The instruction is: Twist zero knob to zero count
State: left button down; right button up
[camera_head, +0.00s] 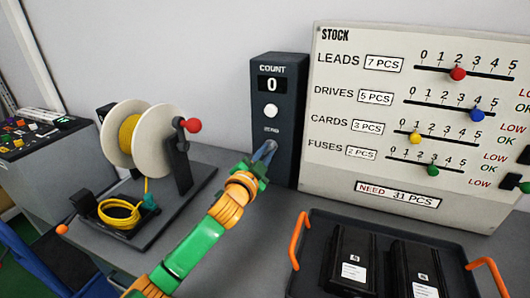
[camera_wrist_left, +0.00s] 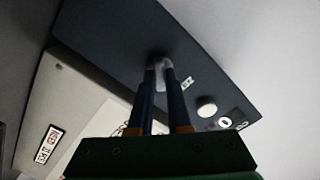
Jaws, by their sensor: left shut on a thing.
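The dark counter box (camera_head: 279,205) stands upright on the bench, and its COUNT display (camera_head: 272,85) reads 0. A round white button (camera_head: 271,111) sits below the display, with the ZERO label under it. My left gripper (camera_head: 270,148) is shut on the zero knob at the low front of the box. The white button also shows there (camera_wrist_left: 206,107). A dark and green piece at the head view's right edge may be my right gripper.
A stock board (camera_head: 330,100) with coloured sliders stands just right of the box. A cable reel (camera_head: 165,125) with yellow cable stands to the left. A dark tray (camera_head: 310,222) with orange handles and black units is at the front right.

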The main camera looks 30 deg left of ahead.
pick_arm(q)
jog(key=n+p, duration=0.1)
jog(key=n, duration=0.3)
jog(key=shift+r+n+p, duration=0.2)
jog(key=shift+n+p, duration=0.1)
jog(key=shift+p, duration=0.1)
jog(key=shift+n+p, duration=0.9)
jog(key=shift+n, duration=1)
jog(key=shift+f+n, duration=0.1)
jog(key=shift+n, duration=0.2)
jog(key=c, duration=0.9)
grip_release()
jog(key=shift+w+f, duration=0.1)
jog(key=shift+o, duration=0.2)
jog(key=b+v, duration=0.1)
jog(key=v, duration=0.6)
